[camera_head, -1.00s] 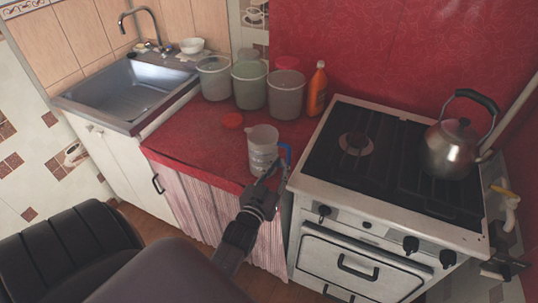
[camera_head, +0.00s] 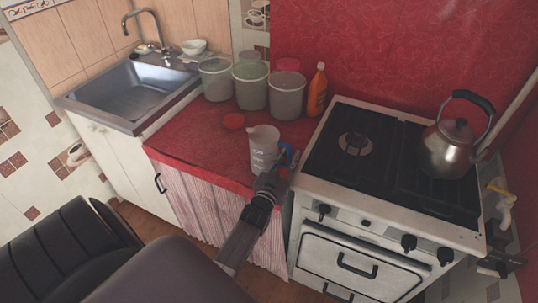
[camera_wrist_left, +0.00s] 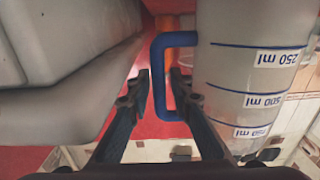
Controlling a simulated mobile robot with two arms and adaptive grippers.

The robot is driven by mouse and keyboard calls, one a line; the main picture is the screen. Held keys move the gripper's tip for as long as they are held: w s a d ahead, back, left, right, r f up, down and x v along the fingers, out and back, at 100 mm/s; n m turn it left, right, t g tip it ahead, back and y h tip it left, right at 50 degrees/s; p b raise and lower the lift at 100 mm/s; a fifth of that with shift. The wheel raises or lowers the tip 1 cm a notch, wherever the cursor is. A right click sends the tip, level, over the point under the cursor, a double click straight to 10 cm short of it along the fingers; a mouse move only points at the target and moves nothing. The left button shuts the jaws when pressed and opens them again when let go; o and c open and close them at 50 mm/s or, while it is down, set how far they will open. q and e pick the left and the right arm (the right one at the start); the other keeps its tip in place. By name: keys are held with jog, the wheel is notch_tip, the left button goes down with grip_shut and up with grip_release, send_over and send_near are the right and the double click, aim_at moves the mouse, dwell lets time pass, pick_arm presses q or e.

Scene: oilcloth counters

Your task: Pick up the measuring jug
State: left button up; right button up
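The measuring jug (camera_head: 262,148) is translucent with a blue handle. It stands upright near the front edge of the red counter, beside the stove. My left gripper (camera_head: 278,172) is at the handle. In the left wrist view the left gripper (camera_wrist_left: 161,92) has its fingers apart, one on each side of the handle's blue bar (camera_wrist_left: 156,70), with a visible gap. Contact with the handle cannot be told. My right gripper is out of view.
The stove (camera_head: 395,165) with a steel kettle (camera_head: 452,150) borders the jug on the right; its side is close in the wrist view. Several grey tubs (camera_head: 286,98) and an orange bottle (camera_head: 317,92) stand behind.

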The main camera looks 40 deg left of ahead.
pick_arm(q)
grip_shut()
jog(key=shift+r, duration=0.2)
dwell(0.3)
